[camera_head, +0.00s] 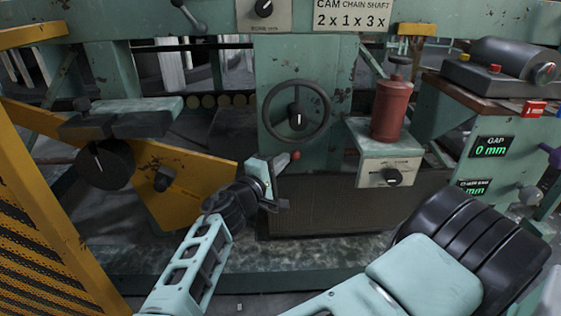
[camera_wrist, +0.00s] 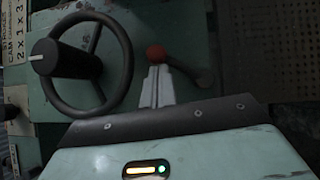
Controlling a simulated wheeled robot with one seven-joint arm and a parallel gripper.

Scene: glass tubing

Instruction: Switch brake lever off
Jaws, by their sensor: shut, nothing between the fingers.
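A red ball knob (camera_head: 295,155), which looks like the end of the brake lever, shows just below the handwheel on the green machine column. In the wrist view the red knob (camera_wrist: 155,53) sits right at the tips of my pale fingers, with a dark curved arm reaching right from it. My gripper (camera_head: 286,163) is shut and empty, close beside the knob from the lower left. In the wrist view my gripper (camera_wrist: 155,72) shows its two fingers together. Whether they touch the knob I cannot tell. Part of the lever is hidden behind my gripper.
A dark handwheel (camera_head: 297,111) is mounted just above the knob. To the right, a red canister (camera_head: 391,108) stands on a green box with a dial (camera_head: 392,176). A perforated dark panel (camera_head: 335,205) lies below. A yellow machine frame (camera_head: 180,190) stands at left.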

